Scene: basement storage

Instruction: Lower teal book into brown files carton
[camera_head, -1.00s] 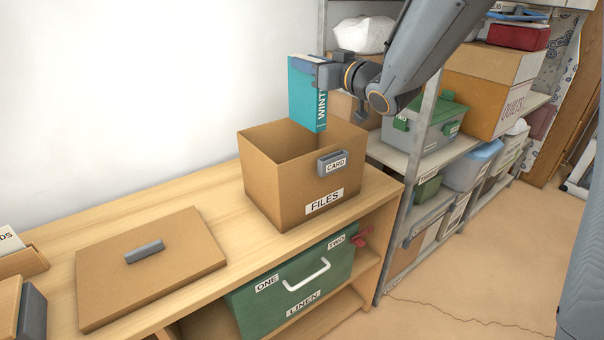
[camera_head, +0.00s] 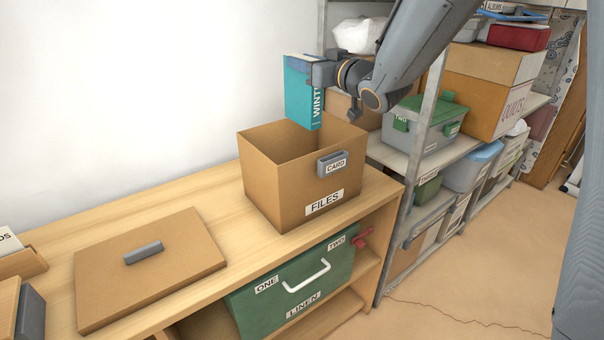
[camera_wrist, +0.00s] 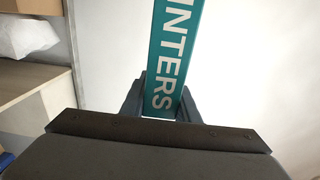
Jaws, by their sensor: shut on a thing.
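The teal book (camera_head: 300,97) stands upright, its white lettered spine facing right, above the open brown files carton (camera_head: 290,190). My gripper (camera_head: 312,72) is shut on the upper part of the book. The lower end of the book overlaps the carton's opening in the head view; I cannot tell whether it is below the rim. In the wrist view the teal book (camera_wrist: 173,60) sits between the two dark fingers (camera_wrist: 162,105). The carton is not visible in the wrist view, and its floor is hidden in the head view.
The carton's flat lid (camera_head: 150,268) with a grey handle lies on the wooden bench (camera_head: 225,215) to the left. A green linen box (camera_head: 295,290) sits on the shelf below. A metal rack (camera_head: 420,140) with several boxes stands close on the right.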

